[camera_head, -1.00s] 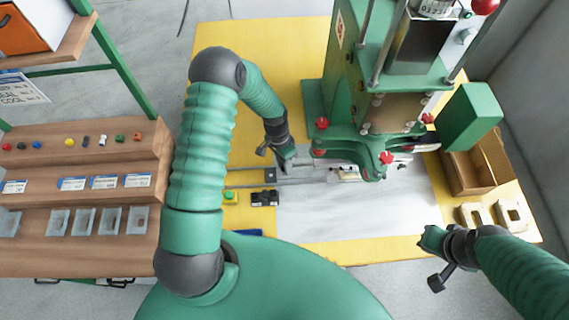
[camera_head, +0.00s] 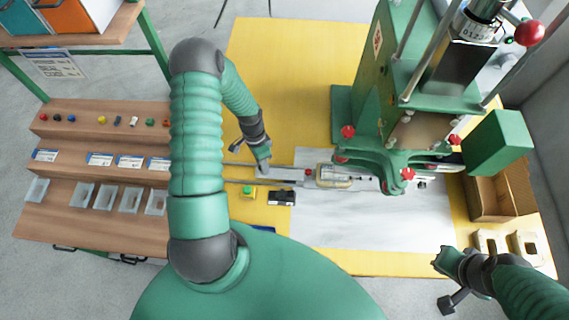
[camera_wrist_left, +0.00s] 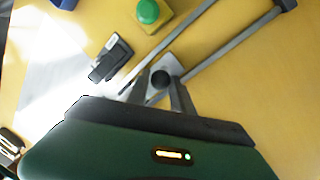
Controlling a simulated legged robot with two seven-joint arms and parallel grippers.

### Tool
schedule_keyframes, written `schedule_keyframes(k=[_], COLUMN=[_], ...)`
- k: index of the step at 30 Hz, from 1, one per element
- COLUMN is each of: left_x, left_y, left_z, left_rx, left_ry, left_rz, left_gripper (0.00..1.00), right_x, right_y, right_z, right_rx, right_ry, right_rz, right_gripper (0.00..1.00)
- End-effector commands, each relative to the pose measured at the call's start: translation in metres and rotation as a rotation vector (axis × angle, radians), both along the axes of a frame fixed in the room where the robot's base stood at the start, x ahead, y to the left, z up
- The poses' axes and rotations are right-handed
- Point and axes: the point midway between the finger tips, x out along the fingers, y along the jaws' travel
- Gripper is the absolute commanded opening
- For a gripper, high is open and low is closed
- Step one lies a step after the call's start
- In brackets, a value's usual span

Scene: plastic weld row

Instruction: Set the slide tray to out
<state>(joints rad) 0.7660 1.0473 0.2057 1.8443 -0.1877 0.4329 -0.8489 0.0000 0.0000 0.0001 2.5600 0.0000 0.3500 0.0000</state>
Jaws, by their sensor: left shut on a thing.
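The slide tray (camera_head: 335,177), a pale metal plate with a beige-rimmed part on it, lies on two grey rails left of the green press (camera_head: 410,155), mostly clear of its head. My left gripper (camera_head: 264,170) is at the tray's left end, low over the rails. In the left wrist view, its fingers (camera_wrist_left: 160,92) are shut on the tray's small handle (camera_wrist_left: 161,77), a dark round knob on a grey plate between the rails. My right gripper (camera_head: 442,260) is empty above the front right of the bench; its finger gap is not clear.
A green button on a yellow box (camera_head: 248,192) and a black device (camera_head: 282,197) sit in front of the rails. A cardboard box (camera_head: 490,198) and beige parts (camera_head: 525,245) are at the right. A wooden shelf (camera_head: 100,170) stands left.

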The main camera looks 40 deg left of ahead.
Motion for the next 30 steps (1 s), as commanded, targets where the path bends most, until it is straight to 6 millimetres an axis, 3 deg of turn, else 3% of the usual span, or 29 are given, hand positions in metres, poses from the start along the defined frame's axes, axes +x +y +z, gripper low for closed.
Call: schedule_keyframes(k=[6, 15, 21, 30], left_x=[-0.033, -0.069, -0.082, -0.088], left_y=[0.052, 0.105, 0.123, 0.132], left_z=[0.001, 0.000, 0.000, 0.000], left_rx=[0.004, 0.004, 0.004, 0.006], left_ry=[-0.004, -0.003, -0.003, -0.002], left_rz=[0.006, 0.003, 0.002, 0.000], left_gripper=[0.00, 0.00, 0.00, 0.00], right_x=[0.000, 0.000, 0.000, 0.000], right_y=[0.000, 0.000, 0.000, 0.000], right_z=[0.003, 0.002, 0.001, 0.001], right_rx=[0.000, 0.000, 0.000, 0.000], right_ry=[0.000, 0.000, 0.000, 0.000], right_rz=[0.000, 0.000, 0.000, 0.000], right_gripper=[0.00, 0.00, 0.00, 0.00])
